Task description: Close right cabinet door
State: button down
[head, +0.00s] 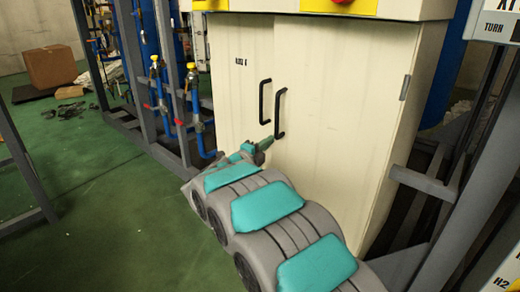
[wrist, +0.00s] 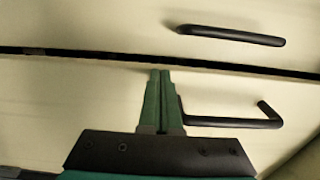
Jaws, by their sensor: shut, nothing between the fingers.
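The cream cabinet has a left door (head: 240,75) and a right door (head: 340,110), each with a black upright handle. The right door looks nearly flush with the left one. In the wrist view a dark gap (wrist: 100,57) runs between the doors. My gripper (head: 264,146) is at the lower end of the right handle (head: 280,113). In the wrist view my green fingers (wrist: 160,73) are together and empty, beside that handle (wrist: 235,122) and pointing towards the gap. The left handle (wrist: 232,36) lies beyond. Contact with the right door cannot be told.
Blue pipes and valves (head: 160,95) on a grey frame stand left of the cabinet. A grey metal frame (head: 440,187) stands close on the right. A cardboard box (head: 50,63) is at the far left. Green floor (head: 120,200) is open at the left.

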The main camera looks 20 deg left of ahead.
jog(key=w+h+p, duration=0.1)
jog(key=w, duration=0.1)
jog(key=w+d+m+h+p, duration=0.1)
jog(key=w+m+g+h+p, duration=0.1)
jog(key=w, duration=0.1)
jog(key=shift+w+d, duration=0.3)
jog(key=shift+d, duration=0.05)
jog(key=shift+w+d+r, duration=0.1)
